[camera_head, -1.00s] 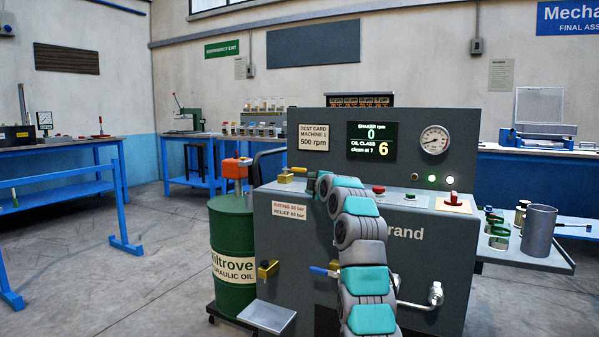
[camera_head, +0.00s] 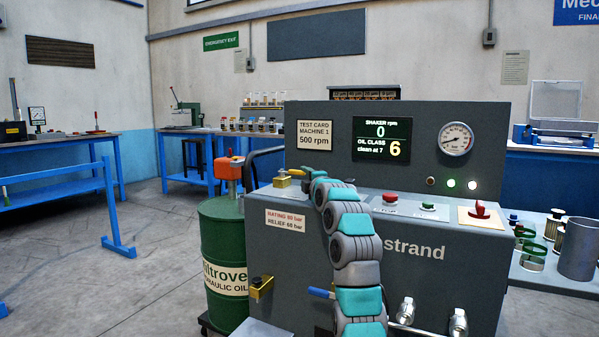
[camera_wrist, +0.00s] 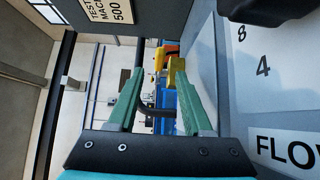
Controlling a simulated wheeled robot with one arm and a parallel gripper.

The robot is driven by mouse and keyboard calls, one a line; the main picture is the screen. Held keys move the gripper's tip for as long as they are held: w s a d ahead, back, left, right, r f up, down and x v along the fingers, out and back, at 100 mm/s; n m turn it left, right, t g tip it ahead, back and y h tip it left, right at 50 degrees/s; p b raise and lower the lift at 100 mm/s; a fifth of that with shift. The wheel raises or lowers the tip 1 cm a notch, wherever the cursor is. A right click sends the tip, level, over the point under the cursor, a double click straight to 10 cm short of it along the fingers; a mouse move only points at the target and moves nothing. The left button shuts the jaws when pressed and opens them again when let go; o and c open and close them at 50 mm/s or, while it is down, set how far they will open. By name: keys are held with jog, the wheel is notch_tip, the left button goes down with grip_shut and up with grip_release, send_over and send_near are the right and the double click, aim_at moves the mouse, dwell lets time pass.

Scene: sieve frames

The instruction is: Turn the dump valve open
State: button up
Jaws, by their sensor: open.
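A brass valve (camera_head: 282,181) with a yellow lever (camera_head: 296,172) sits at the left end of the machine's top ledge. In the wrist view the brass body (camera_wrist: 176,72) and yellow lever (camera_wrist: 160,58) appear beyond my fingertips, roughly between them and apart from them. My gripper (camera_wrist: 158,78) is open and empty. In the head view its fingers are mostly hidden by my arm near that ledge. A blue-handled valve (camera_head: 321,293) is low on the machine's front, partly behind my arm. No readable label names the dump valve.
The grey machine panel (camera_head: 340,113) rises behind the ledge. A dark knob (camera_wrist: 255,10) and a FLOW plate (camera_wrist: 285,145) lie close to my gripper's right in the wrist view. A green oil drum (camera_head: 226,245) stands left; a red button (camera_head: 390,197) is right of my arm.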

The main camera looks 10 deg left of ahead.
aim_at(299, 172)
jog(key=shift+w+a+r+p, duration=0.15)
jog(key=shift+w+p, duration=0.2)
jog(key=shift+p, duration=0.15)
jog(key=shift+w+a+r+p, duration=0.1)
jog(key=shift+w+r+p, duration=0.05)
jog(key=shift+w+p, duration=0.25)
jog(key=shift+f+p+x, duration=0.25)
jog(key=shift+p+x, duration=0.5)
jog(key=shift+x, duration=0.6)
jog(key=shift+p+x, duration=0.45)
jog(key=shift+x, duration=0.3)
jog(key=shift+p+x, duration=0.7)
jog(key=shift+x, duration=0.3)
grip_shut()
jog(key=shift+f, duration=0.1)
